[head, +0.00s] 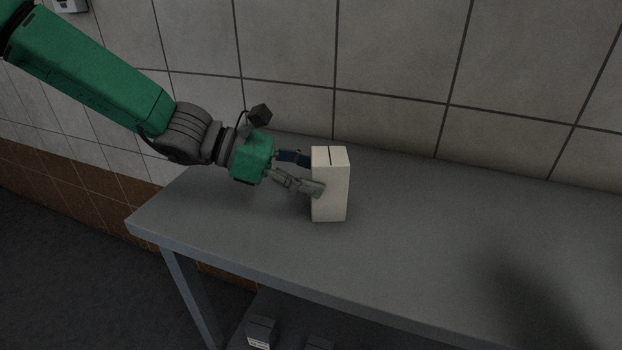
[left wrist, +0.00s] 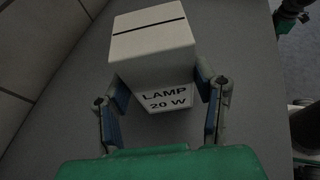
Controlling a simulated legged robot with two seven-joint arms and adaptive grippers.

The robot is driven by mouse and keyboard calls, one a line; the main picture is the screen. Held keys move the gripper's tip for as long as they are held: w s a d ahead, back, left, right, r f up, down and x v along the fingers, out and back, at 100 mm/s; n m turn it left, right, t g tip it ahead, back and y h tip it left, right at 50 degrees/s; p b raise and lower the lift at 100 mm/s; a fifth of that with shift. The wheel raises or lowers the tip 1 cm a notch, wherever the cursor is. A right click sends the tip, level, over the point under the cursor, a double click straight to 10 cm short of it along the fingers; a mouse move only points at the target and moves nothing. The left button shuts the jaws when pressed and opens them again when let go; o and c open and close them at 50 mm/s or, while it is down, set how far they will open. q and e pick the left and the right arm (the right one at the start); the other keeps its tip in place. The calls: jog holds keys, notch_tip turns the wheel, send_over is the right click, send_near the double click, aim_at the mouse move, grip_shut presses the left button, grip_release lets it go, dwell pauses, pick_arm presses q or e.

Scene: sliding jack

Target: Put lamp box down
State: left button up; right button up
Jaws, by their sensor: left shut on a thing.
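The lamp box (head: 331,190) is a white upright carton with a dark line across its top. In the head view it is at the grey table, left of the table's middle. In the left wrist view the lamp box (left wrist: 155,50) shows the print "LAMP 20 W" on the side facing my gripper. My left gripper (head: 312,174) comes in from the left and is shut on the box, one finger on each side; it also shows in the left wrist view (left wrist: 162,100). I cannot tell whether the box's bottom touches the tabletop. My right gripper does not show clearly.
The grey table (head: 440,230) is bare around the box, with free room to the right. A tiled wall (head: 350,60) runs along its back edge. Small boxes (head: 261,332) sit below the table. A dark shadow lies on the table at the right.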

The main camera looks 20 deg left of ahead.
pick_arm(q)
jog(key=o, duration=1.5)
jog(key=shift+a+f, duration=0.1)
jog(key=p+v, duration=0.4)
jog(key=v, duration=0.8)
